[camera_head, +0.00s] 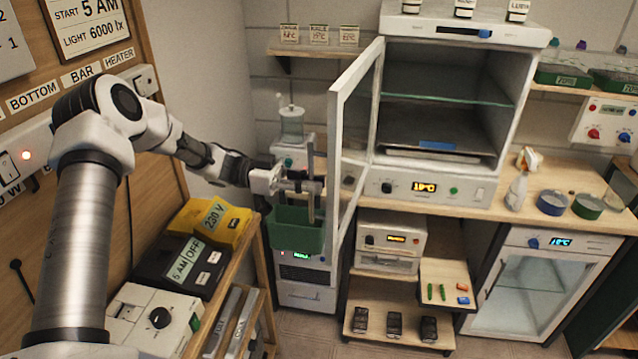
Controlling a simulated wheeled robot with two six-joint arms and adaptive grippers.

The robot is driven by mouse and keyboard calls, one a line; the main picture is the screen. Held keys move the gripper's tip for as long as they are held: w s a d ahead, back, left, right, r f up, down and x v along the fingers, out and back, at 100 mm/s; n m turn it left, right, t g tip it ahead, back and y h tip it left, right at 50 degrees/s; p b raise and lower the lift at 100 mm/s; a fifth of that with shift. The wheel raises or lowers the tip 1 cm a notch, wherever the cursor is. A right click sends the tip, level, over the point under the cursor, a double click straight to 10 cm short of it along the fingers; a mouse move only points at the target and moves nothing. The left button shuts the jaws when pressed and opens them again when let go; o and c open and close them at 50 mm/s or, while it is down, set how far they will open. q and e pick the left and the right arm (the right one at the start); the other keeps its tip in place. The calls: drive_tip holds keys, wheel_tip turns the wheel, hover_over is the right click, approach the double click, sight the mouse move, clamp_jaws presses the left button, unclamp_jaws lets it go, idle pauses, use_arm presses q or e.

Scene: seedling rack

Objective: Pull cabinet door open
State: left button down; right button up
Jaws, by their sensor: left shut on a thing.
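The cabinet (512,110) is a white box with glass shelves, standing on the wooden counter. Its glass door (338,130) has a white frame. The door is hinged on the cabinet's left side and stands wide open, swung out toward me. A vertical grey handle bar (312,205) is on the door's outer side, near its free edge. My left gripper (308,186) is shut on this handle. The fingers hide part of the bar. My right gripper is not in view.
A green bin (290,238) lies just below the left gripper. A side shelf holds a yellow box (212,222) and a black box (182,268) under my left arm. A small shelf with packets (318,52) hangs behind the door. Open floor shows below.

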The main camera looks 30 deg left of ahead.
use_arm(q)
drive_tip(key=shift+a, duration=0.3)
drive_tip(key=shift+r, duration=0.1)
drive_tip(key=c, duration=1.2)
unclamp_jaws()
drive_tip(key=shift+d, duration=0.1)
drive_tip(key=v, duration=1.2)
